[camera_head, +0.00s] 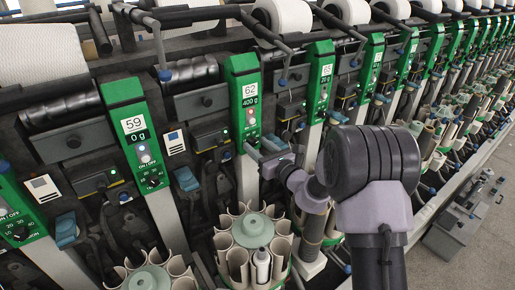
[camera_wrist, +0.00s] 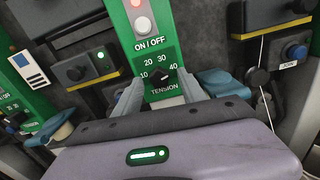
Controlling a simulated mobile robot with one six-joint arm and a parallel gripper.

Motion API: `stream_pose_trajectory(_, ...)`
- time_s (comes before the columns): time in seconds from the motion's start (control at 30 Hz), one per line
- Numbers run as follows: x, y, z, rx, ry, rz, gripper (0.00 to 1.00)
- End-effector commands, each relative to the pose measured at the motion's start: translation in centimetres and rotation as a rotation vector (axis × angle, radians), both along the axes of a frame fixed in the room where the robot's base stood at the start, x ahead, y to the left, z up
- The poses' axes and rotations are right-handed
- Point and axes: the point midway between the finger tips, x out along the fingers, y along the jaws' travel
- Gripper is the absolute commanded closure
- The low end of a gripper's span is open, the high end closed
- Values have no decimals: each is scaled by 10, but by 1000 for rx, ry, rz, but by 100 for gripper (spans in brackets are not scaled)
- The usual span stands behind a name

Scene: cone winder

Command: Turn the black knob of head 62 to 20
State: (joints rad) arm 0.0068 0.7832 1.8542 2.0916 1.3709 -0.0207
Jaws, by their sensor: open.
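Head 62 has a green panel (camera_head: 244,85) with a "62" label and a "400 g" display in the head view. Its black knob (camera_wrist: 160,77) shows in the wrist view above the word TENSION, inside a scale marked 10, 20, 30 and 40. I cannot tell clearly which mark the knob points to. My gripper (camera_wrist: 161,84) is open, with one finger on each side of the knob. I cannot tell whether the fingers touch it. In the head view my gripper (camera_head: 266,155) is at the lower end of this panel and the knob is hard to make out.
Head 59's panel (camera_head: 134,130) stands to the left and head 65's panel (camera_head: 320,80) to the right. Above the knob are a white button (camera_wrist: 143,25) and a red light (camera_wrist: 136,3). A ring of tubes (camera_head: 252,232) stands below my gripper. A blue lever (camera_wrist: 222,83) is close right.

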Motion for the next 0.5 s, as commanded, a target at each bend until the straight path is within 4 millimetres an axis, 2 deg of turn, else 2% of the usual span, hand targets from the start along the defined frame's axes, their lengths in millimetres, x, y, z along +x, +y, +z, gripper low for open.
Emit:
stream_pose_trajectory(0.3,2,2,0,0,0,1,53)
stream_pose_trajectory(0.5,2,2,0,0,0,1,93)
